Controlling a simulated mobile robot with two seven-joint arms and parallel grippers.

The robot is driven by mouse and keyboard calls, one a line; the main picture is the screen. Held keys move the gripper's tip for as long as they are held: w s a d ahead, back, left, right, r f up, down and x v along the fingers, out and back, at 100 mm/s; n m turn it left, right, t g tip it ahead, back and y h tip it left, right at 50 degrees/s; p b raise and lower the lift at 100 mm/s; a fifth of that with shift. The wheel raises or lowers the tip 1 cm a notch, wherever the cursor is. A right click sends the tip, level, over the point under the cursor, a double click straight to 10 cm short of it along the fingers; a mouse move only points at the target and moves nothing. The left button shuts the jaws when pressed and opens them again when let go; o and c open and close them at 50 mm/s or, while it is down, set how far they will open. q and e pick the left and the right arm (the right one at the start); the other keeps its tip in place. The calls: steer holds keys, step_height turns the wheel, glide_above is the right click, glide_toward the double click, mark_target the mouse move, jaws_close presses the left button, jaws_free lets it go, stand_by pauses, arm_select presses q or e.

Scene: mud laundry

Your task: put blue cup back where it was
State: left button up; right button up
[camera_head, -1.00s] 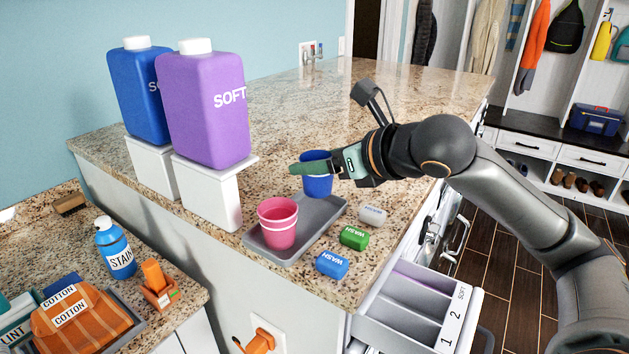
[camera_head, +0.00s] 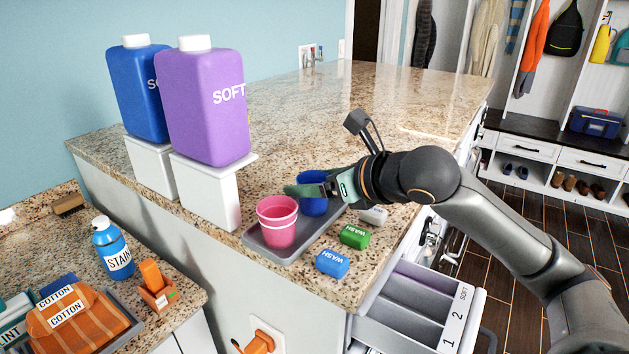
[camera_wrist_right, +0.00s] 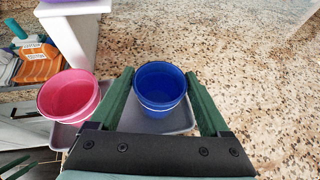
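The blue cup (camera_head: 313,207) is upright at the far end of the grey tray (camera_head: 284,256), on or just above it; I cannot tell which. My right gripper (camera_head: 308,190) has its green fingers on either side of the cup, shut on it near the rim. In the right wrist view the blue cup (camera_wrist_right: 160,88) sits between the two fingertips (camera_wrist_right: 159,76) and is empty. A pink cup (camera_head: 277,222), which looks like a stack, stands at the near end of the tray. It also shows in the right wrist view (camera_wrist_right: 68,95).
White, green (camera_head: 355,236) and blue (camera_head: 332,263) WASH blocks lie right of the tray. Purple (camera_head: 205,110) and blue (camera_head: 138,95) jugs stand on white stands to the left. An open drawer (camera_head: 415,310) juts out below the counter.

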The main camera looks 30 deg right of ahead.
steer(key=shift+o, duration=1.2)
steer(key=shift+r, duration=0.15)
steer(key=shift+s+d+r, duration=0.1)
steer(key=shift+s, duration=0.05)
steer(key=b+v, duration=0.3)
steer(key=v, duration=0.7)
steer(key=shift+s, duration=0.2)
steer(key=shift+s+r, duration=0.3)
steer(key=shift+s, duration=0.15)
steer(key=shift+s+d, duration=0.1)
